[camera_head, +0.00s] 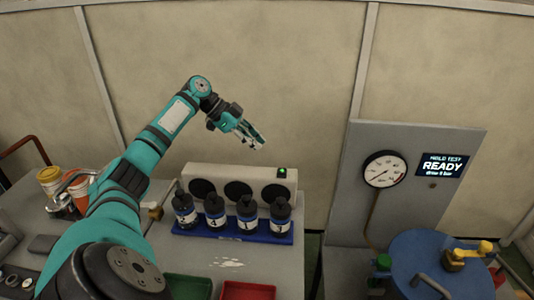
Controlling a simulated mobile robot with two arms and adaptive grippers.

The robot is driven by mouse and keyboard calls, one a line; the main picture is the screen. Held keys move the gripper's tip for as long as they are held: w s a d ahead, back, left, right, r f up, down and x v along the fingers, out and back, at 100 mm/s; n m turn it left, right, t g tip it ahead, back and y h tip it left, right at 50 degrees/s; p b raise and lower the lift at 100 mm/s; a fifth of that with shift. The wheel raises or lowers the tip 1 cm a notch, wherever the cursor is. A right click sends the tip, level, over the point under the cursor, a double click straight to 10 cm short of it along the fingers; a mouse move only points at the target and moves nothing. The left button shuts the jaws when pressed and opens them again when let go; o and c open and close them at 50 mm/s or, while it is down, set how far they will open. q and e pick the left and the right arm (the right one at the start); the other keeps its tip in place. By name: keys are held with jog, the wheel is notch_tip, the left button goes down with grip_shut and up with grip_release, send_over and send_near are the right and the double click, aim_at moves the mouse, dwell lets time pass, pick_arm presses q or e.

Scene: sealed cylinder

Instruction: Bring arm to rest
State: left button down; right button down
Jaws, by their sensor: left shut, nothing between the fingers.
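My left arm, teal and black, reaches up from the bottom left. Its left gripper (252,138) is raised above the back of the workbench (270,262), in front of the plain wall. Its fingers are together and hold nothing. It is apart from the bottles and the speaker-like box below it. My right gripper is not in view.
Several dark bottles (247,213) stand in a blue rack (234,236) before a box with round openings (238,192). Red (248,291) and green (187,287) trays lie in front. At right are a gauge (384,170), a READY display (442,166) and a blue round lid (425,250).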

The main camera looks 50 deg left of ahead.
pick_arm(q)
jog(key=shift+v, duration=0.8)
